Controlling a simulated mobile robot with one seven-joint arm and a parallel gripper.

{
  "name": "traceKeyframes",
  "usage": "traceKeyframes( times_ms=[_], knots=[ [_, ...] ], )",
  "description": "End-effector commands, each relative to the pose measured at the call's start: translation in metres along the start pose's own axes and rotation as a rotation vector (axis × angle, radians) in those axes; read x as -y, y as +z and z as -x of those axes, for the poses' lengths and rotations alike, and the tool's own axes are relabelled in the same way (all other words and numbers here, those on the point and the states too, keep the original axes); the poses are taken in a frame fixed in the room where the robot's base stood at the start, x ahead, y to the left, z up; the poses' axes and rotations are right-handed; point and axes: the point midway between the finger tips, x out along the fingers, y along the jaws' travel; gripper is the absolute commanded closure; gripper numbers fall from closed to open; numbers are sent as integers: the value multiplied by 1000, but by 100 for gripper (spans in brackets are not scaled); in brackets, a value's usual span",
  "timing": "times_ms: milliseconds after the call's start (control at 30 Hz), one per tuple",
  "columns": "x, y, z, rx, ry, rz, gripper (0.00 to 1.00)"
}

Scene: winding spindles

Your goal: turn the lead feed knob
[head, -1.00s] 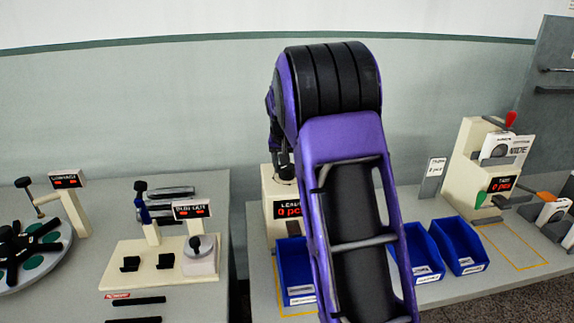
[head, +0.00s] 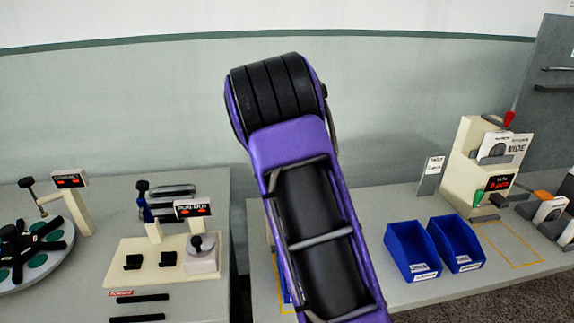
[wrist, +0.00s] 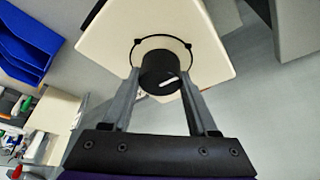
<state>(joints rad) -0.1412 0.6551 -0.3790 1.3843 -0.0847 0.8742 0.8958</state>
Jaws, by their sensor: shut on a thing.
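The lead feed knob (wrist: 160,72) is a black round knob with a white pointer mark, on the face of a cream box (wrist: 110,40). A thin black ring with small dots surrounds it. In the wrist view my gripper (wrist: 162,88) has one finger on each side of the knob and is shut on it. The white mark points toward the lower right part of the knob. In the head view my purple arm hides the gripper, the knob and nearly all of the cream box.
Blue bins (head: 412,250) stand right of my arm; they also show in the wrist view (wrist: 28,45). A cream machine with a red display (head: 478,165) stands farther right.

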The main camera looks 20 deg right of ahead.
Motion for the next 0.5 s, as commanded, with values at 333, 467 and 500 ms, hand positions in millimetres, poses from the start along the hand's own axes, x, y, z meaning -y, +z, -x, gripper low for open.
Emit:
traceKeyframes(
  times_ms=[333, 467, 500],
  knots=[
    [1, 0, 0, 1, -1, -2, 96],
    [0, 0, 0, 1, -1, -2, 17],
    [0, 0, 0, 1, -1, -2, 11]
  ],
)
